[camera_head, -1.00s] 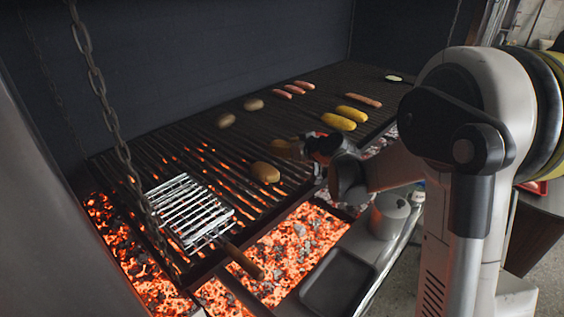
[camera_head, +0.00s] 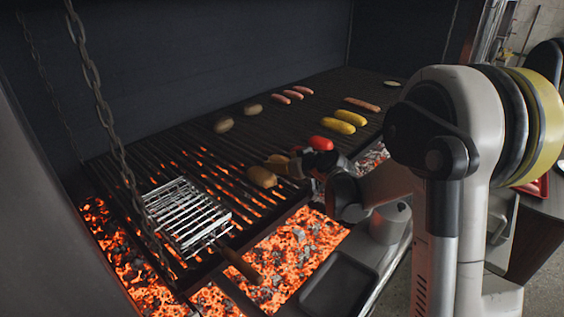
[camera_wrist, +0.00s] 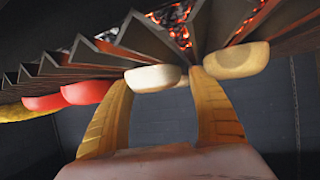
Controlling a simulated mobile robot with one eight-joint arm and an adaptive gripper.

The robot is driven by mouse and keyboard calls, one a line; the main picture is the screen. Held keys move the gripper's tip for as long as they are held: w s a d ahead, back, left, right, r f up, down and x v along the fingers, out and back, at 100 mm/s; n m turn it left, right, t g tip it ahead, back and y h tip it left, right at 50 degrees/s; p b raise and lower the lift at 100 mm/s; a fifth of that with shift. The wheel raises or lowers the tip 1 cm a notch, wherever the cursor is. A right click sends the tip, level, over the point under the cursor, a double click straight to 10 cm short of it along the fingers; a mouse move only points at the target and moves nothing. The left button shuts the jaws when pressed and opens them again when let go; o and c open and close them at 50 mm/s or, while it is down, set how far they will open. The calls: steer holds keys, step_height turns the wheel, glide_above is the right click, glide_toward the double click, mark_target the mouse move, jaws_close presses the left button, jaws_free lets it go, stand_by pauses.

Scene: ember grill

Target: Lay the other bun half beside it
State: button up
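One tan bun half (camera_head: 262,177) lies on the grill bars (camera_head: 190,157), just left of my gripper (camera_head: 279,161) in the head view. It also shows close by the right finger in the wrist view (camera_wrist: 236,60). A pale bun half (camera_wrist: 150,78) shows between the tips of my two orange fingers (camera_wrist: 163,82), close under the bars in that tilted, upside-down view. The fingers stand apart, with the pale bun half near the left tip. I cannot tell whether both fingers touch it. Part of another pale shape shows behind it.
A red tomato-like item (camera_head: 321,143) sits right of my gripper, with yellow corn (camera_head: 345,122) beyond. Brown rounded items (camera_head: 223,124) and sausages (camera_head: 291,94) lie farther back. A wire grill basket (camera_head: 188,215) is front left. Hot coals (camera_head: 300,240) glow below.

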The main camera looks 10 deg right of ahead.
steer(key=shift+r, duration=0.25)
steer(key=p+v, duration=0.3)
steer(key=v, duration=0.8)
steer(key=shift+s+d, duration=0.1)
steer(key=shift+s, duration=0.3)
steer(key=s+a+r+m+g+h, duration=0.1)
steer(key=s+a+g, duration=0.15)
steer(key=s, duration=0.35)
steer(key=s+a+r+g, duration=0.1)
steer(key=s+a+r, duration=0.15)
steer(key=s, duration=0.35)
steer(key=s+d+f+m+g+h, duration=0.1)
steer(key=s+f+m+h, duration=0.1)
steer(key=s, duration=1.3)
steer(key=shift+s+d+m+g+h, duration=0.2)
steer(key=shift+s+m+g+h, duration=0.25)
steer(key=shift+h, duration=0.25)
steer(key=shift+w+f, duration=0.1)
steer(key=shift+f, duration=0.1)
